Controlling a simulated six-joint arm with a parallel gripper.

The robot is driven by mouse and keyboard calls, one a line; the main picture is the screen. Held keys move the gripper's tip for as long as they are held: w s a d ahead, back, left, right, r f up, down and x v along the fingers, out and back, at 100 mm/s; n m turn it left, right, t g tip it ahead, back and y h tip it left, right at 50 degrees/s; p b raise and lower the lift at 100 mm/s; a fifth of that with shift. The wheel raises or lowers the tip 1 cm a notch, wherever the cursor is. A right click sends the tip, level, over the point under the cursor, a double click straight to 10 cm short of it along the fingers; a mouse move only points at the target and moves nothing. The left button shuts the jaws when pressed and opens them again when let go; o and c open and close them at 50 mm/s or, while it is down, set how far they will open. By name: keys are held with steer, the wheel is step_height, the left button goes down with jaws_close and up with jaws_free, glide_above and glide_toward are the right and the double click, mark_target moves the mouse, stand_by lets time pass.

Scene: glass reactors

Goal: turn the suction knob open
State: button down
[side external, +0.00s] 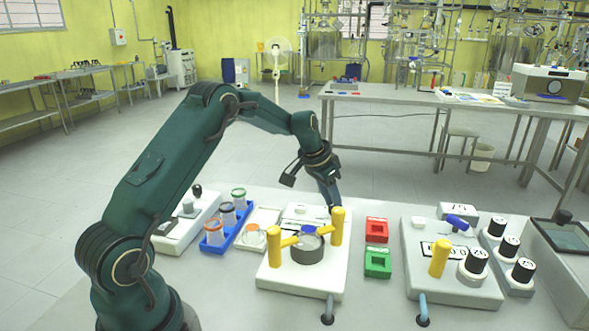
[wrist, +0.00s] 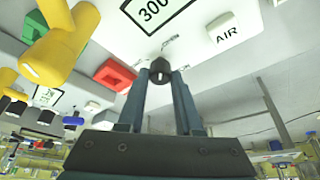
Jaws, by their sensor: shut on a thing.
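The suction knob (wrist: 160,66), small and black with a pale mark, stands out from the white unit (wrist: 205,62) in the wrist view. My gripper (wrist: 160,76) has one finger on each side of this knob and is shut on it. In the side external view my gripper (side external: 334,207) reaches down to the back right of the white unit (side external: 274,281), behind a yellow post (side external: 337,226). The knob is hidden there. How far the knob is turned is hard to tell.
Red (side external: 377,230) and green (side external: 378,264) blocks sit to the right of the unit. Another white unit (side external: 450,287) with black-topped knobs stands further right. A blue rack (side external: 217,247) with vials is on the left. Yellow posts stand close to my gripper.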

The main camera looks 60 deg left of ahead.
mark_target(325, 220)
steer(key=c, duration=0.6)
jaws_free()
steer(key=shift+v, duration=2.55)
